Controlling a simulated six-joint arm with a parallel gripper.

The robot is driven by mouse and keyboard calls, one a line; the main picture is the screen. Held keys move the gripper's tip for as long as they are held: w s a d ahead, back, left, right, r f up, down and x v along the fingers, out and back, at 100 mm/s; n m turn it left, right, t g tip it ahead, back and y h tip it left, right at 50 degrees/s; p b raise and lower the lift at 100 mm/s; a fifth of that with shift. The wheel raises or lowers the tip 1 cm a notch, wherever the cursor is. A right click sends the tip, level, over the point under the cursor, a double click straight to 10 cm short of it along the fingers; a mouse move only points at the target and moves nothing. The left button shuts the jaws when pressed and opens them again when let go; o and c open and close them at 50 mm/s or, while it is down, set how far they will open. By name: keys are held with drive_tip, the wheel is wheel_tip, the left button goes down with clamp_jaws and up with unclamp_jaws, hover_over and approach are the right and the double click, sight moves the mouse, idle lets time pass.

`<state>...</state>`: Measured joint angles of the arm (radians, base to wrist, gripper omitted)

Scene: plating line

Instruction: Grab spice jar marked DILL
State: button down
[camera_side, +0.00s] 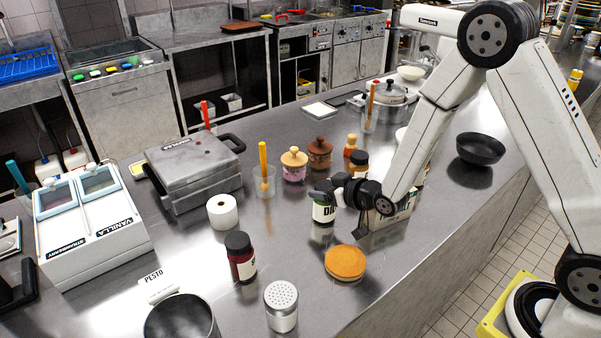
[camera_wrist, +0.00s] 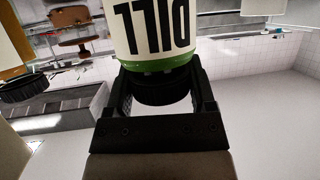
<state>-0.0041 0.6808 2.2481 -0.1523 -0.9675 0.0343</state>
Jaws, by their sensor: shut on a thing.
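The spice jar (camera_side: 323,211) has a white label with dark letters, partly readable in the side view. In the wrist view the jar (camera_wrist: 153,35) reads DILL upside down, with a green band and a black lid. My gripper (camera_side: 325,194) is at the top of the jar, coming from the right. In the wrist view the fingers of my gripper (camera_wrist: 158,88) are on both sides of the black lid, shut on the jar. The jar looks upright in the side view. I cannot tell whether its base touches the counter.
An orange round container (camera_side: 345,262) stands in front of the jar. A box (camera_side: 388,216) and a dark-lidded jar (camera_side: 358,162) are close behind my gripper.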

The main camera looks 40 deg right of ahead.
drive_tip(key=shift+r, duration=0.15)
drive_tip(key=shift+r, duration=4.85)
